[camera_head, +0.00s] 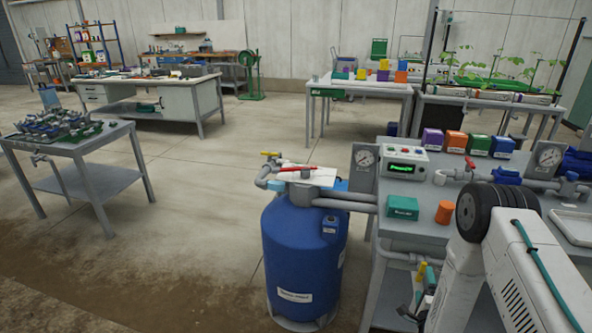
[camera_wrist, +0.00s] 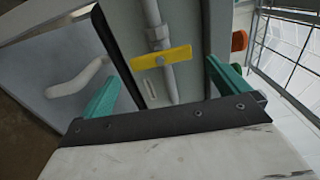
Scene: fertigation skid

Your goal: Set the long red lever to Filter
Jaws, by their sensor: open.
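The long red lever (camera_head: 299,169) lies roughly level across the top of the blue filter tank (camera_head: 300,250), over a white plate. Any position labels on the plate are too small to read. My gripper (camera_wrist: 160,85) shows in the wrist view with its two green fingers wide apart and nothing held between them. Beyond the fingers is a yellow handle (camera_wrist: 161,58) on a grey pipe. The red lever is not in the wrist view. In the head view my arm is at the lower right, clear of the tank, and my gripper is not visible there.
A small red-yellow handle (camera_head: 271,154) sits on the pipe left of the tank top. A grey bench (camera_head: 400,225) right of the tank carries gauges, a control box (camera_head: 405,160) and coloured blocks. Concrete floor is clear left of the tank, up to a side table (camera_head: 75,148).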

